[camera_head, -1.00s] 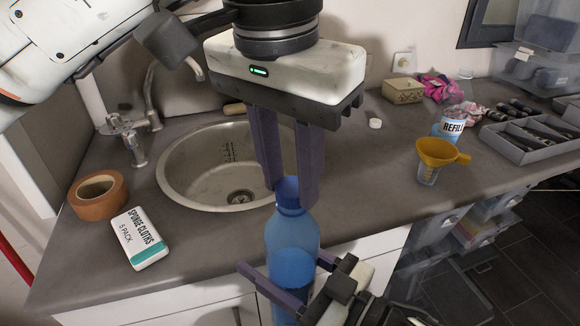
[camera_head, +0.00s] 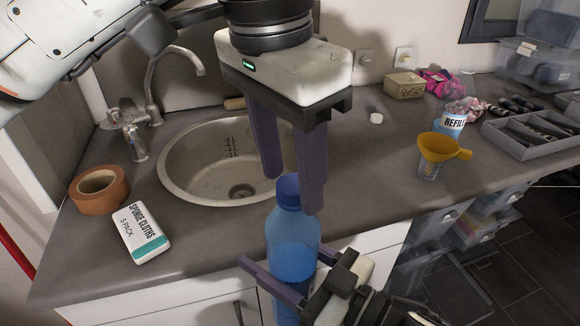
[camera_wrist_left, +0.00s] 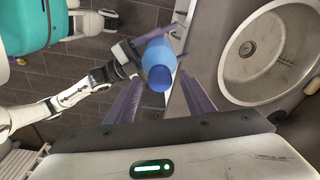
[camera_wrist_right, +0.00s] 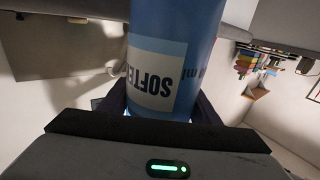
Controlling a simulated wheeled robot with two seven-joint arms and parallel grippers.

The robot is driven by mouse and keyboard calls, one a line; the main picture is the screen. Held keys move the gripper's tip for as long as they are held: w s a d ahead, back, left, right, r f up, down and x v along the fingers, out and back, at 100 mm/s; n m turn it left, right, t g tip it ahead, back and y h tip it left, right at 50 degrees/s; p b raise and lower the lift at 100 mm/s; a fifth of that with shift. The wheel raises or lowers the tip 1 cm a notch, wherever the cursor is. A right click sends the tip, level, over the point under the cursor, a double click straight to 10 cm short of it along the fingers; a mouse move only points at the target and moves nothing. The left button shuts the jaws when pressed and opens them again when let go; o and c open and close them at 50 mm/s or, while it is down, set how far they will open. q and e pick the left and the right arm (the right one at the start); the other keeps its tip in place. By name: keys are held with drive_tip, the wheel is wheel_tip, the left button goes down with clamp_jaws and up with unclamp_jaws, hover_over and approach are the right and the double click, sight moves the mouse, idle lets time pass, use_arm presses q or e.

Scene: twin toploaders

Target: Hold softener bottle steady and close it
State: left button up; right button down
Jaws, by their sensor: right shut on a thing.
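The blue softener bottle (camera_head: 292,255) stands upright in front of the counter edge, with a darker blue cap (camera_head: 288,188) on top. My right gripper (camera_head: 290,285) is shut on the bottle's body; the right wrist view shows its white label (camera_wrist_right: 160,75) close up. My left gripper (camera_head: 292,192) points down from above, open, its fingers on either side of the cap. In the left wrist view, the cap (camera_wrist_left: 157,78) sits between the fingers with gaps on both sides. Whether the cap is fully seated cannot be told.
A round sink (camera_head: 215,165) with a faucet (camera_head: 150,90) lies behind the bottle. Brown tape (camera_head: 98,192) and a sponge-cloth pack (camera_head: 140,232) are at left. A yellow funnel (camera_head: 440,147), refill bottle (camera_head: 450,124) and grey tray (camera_head: 530,135) are at right. The counter between is clear.

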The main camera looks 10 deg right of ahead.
use_arm(q)
drive_tip(key=shift+r, duration=0.1)
drive_tip(key=shift+r, duration=2.15)
drive_tip(key=shift+c, duration=0.3)
